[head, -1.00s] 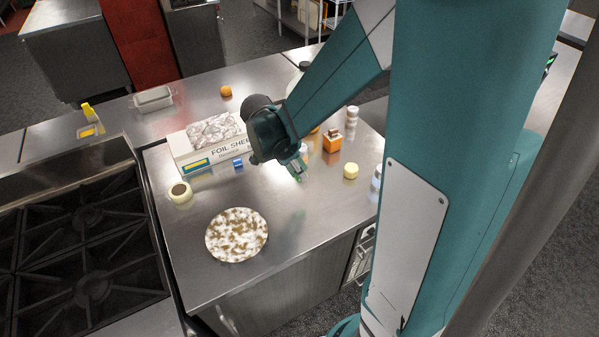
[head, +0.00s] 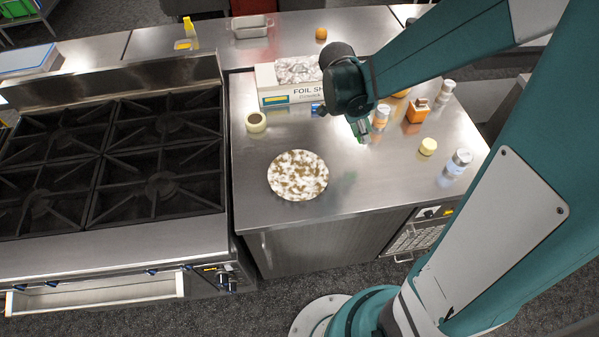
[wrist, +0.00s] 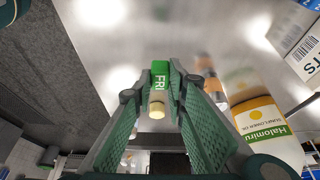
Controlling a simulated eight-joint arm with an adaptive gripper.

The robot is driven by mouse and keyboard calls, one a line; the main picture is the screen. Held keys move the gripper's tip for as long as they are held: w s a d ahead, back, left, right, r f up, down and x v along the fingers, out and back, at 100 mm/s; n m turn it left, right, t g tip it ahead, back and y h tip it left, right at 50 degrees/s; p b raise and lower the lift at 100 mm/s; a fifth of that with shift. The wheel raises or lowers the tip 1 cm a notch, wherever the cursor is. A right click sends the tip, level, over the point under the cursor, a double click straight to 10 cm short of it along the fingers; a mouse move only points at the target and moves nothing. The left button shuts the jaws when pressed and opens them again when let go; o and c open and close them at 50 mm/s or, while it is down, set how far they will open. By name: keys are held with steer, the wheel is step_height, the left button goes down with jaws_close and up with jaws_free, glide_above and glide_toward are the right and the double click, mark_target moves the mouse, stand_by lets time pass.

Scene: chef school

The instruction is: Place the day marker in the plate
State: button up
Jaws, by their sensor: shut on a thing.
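The day marker (wrist: 160,70) is a small green block with white "FRI" lettering, held between the fingertips of my gripper in the wrist view. My gripper (head: 361,130) is shut on it above the steel counter, right of the plate and in front of the foil box. The gripper also shows in the wrist view (wrist: 160,92). In the head view the marker is hard to tell from the green fingers. The plate (head: 298,175) is round, white with brown mottling, lies near the counter's front edge and looks empty.
A foil box (head: 288,94) and tape roll (head: 256,122) stand behind the plate. A small bottle (head: 381,116), an orange object (head: 417,110), a yellow cylinder (head: 428,146) and a shaker (head: 458,162) stand to the right. The counter between gripper and plate is clear. A stove (head: 110,150) is left.

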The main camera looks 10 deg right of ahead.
steer(key=s+a+n+b, duration=0.1)
steer(key=s+a+n, duration=0.1)
steer(key=a, duration=0.9)
steer(key=s+a+n+t+b, duration=0.1)
steer(key=s+a+n, duration=0.1)
steer(key=a, duration=0.8)
steer(key=shift+s+a+r+t, duration=0.2)
steer(key=shift+a+r+t, duration=0.1)
steer(key=shift+a, duration=0.1)
glide_above(301, 176)
steer(key=a, duration=0.2)
steer(key=shift+s+d+f+b, duration=0.1)
steer(key=shift+s+f+b, duration=0.1)
steer(key=shift+f, duration=1.3)
steer(key=shift+s+d+f+b, duration=0.1)
steer(key=shift+f+b, duration=0.1)
steer(key=shift+f, duration=1.25)
steer(key=shift+f, duration=0.1)
steer(key=shift+f, duration=1.95)
steer(key=shift+f+b, duration=0.15)
steer(key=shift+b, duration=0.3)
